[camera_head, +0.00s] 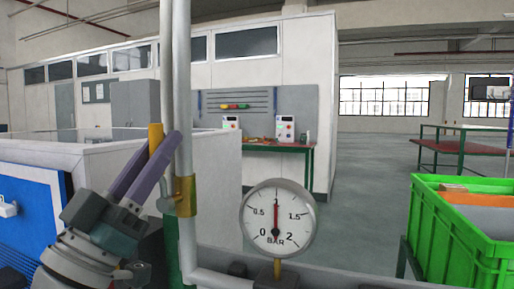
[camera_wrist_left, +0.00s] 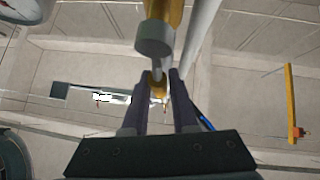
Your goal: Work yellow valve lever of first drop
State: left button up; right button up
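The yellow valve lever (camera_head: 155,138) stands upright beside the grey vertical pipe in the head view, partly hidden by my left gripper. My left gripper (camera_head: 160,150) reaches up from the lower left, its two purple-grey fingers at the lever. In the left wrist view, a yellow part (camera_wrist_left: 158,84), which looks like the lever, lies between the fingertips of my left gripper (camera_wrist_left: 159,80). The fingers are apart, with a narrow gap seeming to show beside it. A brass fitting (camera_head: 185,195) sits on the pipe. My right gripper is in neither view.
A round pressure gauge (camera_head: 277,217) stands right of the pipe, its needle near 1 bar. A green crate (camera_head: 460,235) is at the right. A white-topped blue cabinet (camera_head: 35,205) is at the left. A yellow bar (camera_wrist_left: 290,100) shows at the right of the wrist view.

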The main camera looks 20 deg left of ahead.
pick_arm(q)
jog(key=o, duration=0.4)
jog(key=b+v, duration=0.2)
jog(key=v, duration=0.8)
jog(key=shift+b, duration=0.35)
